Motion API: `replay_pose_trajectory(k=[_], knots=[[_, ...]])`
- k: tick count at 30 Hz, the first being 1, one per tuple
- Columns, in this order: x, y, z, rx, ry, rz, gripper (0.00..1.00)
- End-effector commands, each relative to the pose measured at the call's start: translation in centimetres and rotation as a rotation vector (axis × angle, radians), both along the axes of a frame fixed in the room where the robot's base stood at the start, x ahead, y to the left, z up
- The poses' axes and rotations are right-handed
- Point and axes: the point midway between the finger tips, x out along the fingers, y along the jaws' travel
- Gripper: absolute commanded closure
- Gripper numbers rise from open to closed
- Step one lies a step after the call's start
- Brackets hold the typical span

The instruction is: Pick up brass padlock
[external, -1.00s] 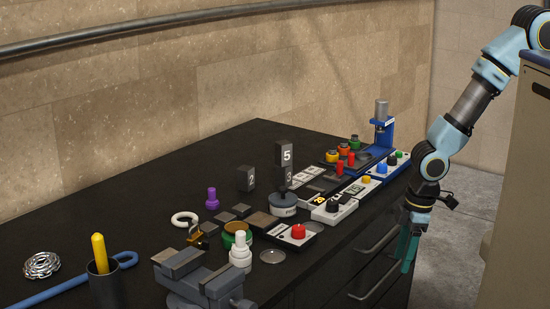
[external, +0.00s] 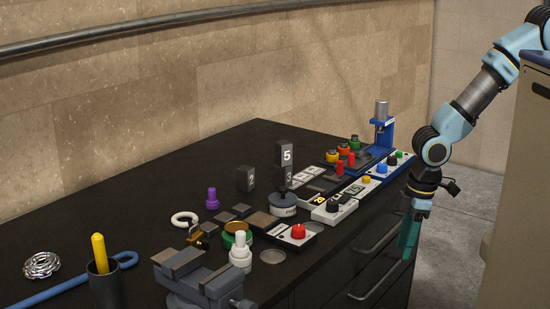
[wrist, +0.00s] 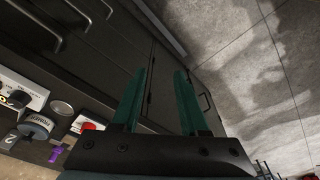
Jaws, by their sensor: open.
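The brass padlock (external: 196,235) is small and lies on the black bench top, between the white ring and the green-based brass disc. It sits just behind the grey vise. I cannot make it out in the wrist view. My gripper (external: 407,252) hangs off the bench's right front side, pointing down beside the drawers and far from the padlock. In the wrist view its two teal fingers (wrist: 162,80) stand apart with nothing between them.
A grey vise (external: 192,278), a white bottle-shaped piece (external: 240,252), a white ring (external: 185,218) and a purple knob (external: 212,199) surround the padlock. Control boxes and a blue press (external: 383,130) fill the bench's far end. Drawer handles (external: 372,278) stick out near my gripper.

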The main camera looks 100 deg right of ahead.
Motion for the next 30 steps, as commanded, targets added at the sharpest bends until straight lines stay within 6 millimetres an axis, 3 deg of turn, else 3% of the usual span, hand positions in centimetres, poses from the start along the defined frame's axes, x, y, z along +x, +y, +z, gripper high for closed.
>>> replay_pose_trajectory(k=[11,23,30], knots=[[0.1,0.0,6.9,0.0,-0.003,-0.002,0.56],[6.3,-0.3,6.2,0.091,0.022,-0.18,0.56],[12.4,-1.0,5.2,0.217,0.039,-0.357,0.56]])
